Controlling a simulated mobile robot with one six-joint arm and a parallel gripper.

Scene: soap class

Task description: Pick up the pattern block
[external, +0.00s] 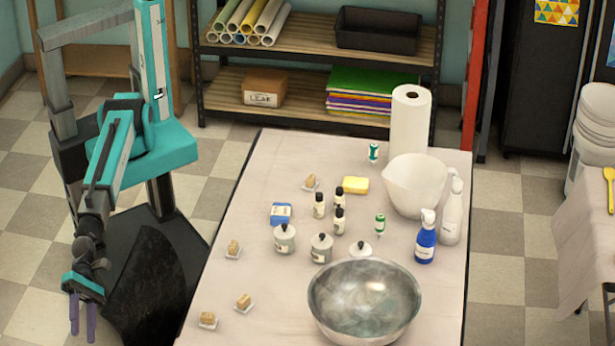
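No thing here is clearly marked as the pattern block; at this size I cannot tell which it is. Small tan blocks sit on white squares on the table (262,165): one at the back (311,181), one at the left edge (234,247), and two near the front left (243,301) (207,319). A blue and white box (280,213) and a yellow block (355,185) also lie on the table. My gripper (83,322) hangs left of the table, fingers down and apart, with nothing between them.
A steel bowl (364,302) stands at the front, a white bowl (416,187) and paper towel roll (409,125) at the back right. Spray bottles (425,240) stand at the right. Jars (285,239) and small dark-capped bottles (319,205) crowd the middle. The front left is mostly clear.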

